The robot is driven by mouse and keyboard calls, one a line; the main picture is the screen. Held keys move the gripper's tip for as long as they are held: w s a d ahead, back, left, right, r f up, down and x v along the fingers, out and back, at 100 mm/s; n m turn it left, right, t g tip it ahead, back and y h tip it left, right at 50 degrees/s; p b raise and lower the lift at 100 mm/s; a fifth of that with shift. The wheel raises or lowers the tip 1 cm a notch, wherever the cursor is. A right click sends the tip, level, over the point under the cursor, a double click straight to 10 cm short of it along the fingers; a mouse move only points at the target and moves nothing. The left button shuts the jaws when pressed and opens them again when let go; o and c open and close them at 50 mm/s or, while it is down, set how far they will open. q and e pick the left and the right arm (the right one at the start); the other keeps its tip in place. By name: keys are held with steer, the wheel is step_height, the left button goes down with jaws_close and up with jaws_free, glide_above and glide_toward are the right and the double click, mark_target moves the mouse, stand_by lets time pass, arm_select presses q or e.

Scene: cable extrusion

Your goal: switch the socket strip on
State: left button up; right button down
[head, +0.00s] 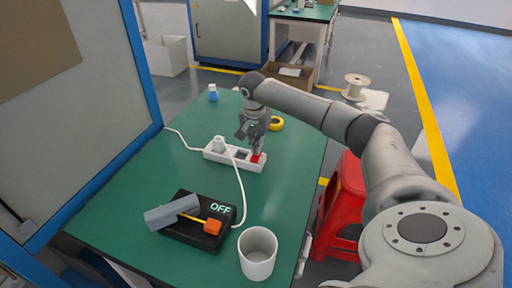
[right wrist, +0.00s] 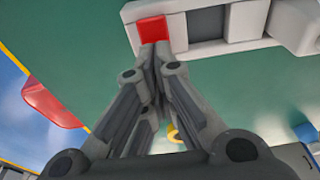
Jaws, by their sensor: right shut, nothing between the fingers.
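The white socket strip (head: 220,156) lies on the green table. A white plug sits in it near its left end, with a white cable. Its red switch (head: 257,159) is at the right end. In the right wrist view the red switch (right wrist: 152,29) shows just beyond my fingertips. My right gripper (head: 257,150) is shut and empty, pointing down at the switch; I cannot tell whether the tips touch it. A black device (head: 190,240) with a grey lever, an orange block and a display reading "OFF" stands at the front. My left gripper is not in view.
A grey-white cup (head: 258,253) stands at the table's front right. A yellow tape roll (head: 276,124) and a small blue-and-white bottle (head: 213,93) are farther back. A red stool (head: 345,205) stands beside the table. A blue-framed panel borders the left side.

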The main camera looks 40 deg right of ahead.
steer(key=shift+r+p, duration=1.85)
steer(key=shift+r, duration=0.9)
